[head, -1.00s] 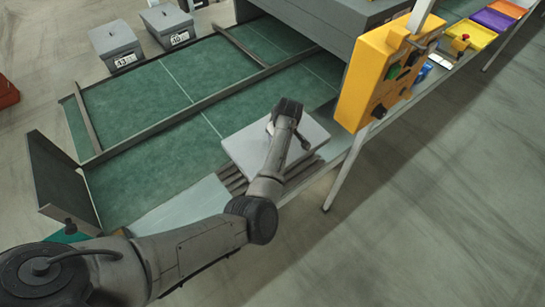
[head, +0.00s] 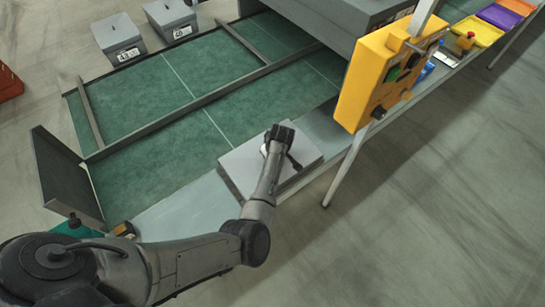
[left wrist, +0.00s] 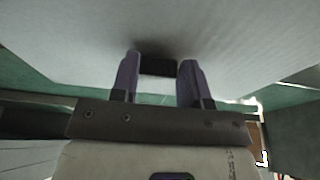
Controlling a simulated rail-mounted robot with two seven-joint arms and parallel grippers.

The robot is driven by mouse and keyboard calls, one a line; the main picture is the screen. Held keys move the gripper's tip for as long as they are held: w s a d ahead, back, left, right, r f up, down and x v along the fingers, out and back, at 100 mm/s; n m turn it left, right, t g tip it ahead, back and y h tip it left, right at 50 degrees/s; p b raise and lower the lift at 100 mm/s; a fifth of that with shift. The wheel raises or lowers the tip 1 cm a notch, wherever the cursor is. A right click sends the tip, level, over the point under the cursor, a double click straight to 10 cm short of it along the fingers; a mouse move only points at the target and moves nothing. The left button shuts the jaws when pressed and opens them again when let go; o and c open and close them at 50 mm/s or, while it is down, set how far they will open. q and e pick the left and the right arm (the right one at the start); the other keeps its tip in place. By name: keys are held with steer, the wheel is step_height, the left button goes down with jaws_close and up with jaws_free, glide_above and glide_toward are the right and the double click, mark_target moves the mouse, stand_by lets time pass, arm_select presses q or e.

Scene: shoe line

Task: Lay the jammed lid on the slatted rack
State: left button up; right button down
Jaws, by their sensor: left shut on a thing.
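The grey lid (head: 235,167) lies at the near edge of the green line in the head view, its flat top facing up. My left gripper (head: 276,150) is over the lid and shut on it. In the left wrist view the lid's pale surface (left wrist: 230,40) fills the top, and the two fingers of my left gripper (left wrist: 160,72) close around a small dark part against it. The slatted rack is hidden beneath the lid, so I cannot tell whether the lid touches it. My right gripper is not in view.
Two grey boxes with number labels (head: 118,38) (head: 170,20) stand beyond the green belt (head: 150,110). A yellow control panel (head: 375,75) on a post stands right of the lid. A dark upright plate (head: 65,175) is at left. Coloured trays (head: 498,16) line the far right.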

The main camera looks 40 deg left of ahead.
arm_select(q)
steer(key=shift+f, duration=0.85)
steer(key=shift+f, duration=0.15)
steer(key=o, duration=0.7)
steer(key=shift+o, duration=1.1)
